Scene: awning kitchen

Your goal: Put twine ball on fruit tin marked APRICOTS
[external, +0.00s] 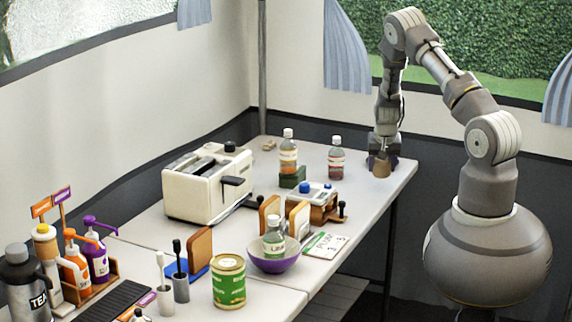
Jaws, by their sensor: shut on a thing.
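My gripper (382,163) is at the far right end of the table, pointing down. It is shut on the tan twine ball (381,171), which shows between the dark fingers at or just above the tabletop; I cannot tell whether it touches. A green tin (229,285) with a pale gold lid stands upright near the front edge of the table. Its lid looks bare, and its label print is too small to read for sure. The tin is far from my gripper, toward the front left.
A purple bowl (272,262) with a bottle in it stands right of the tin. A cream toaster (207,186), two bottles, one on a green block (293,178), and a blue-topped device (311,205) stand between. Dark and white upright tools stand left of the tin.

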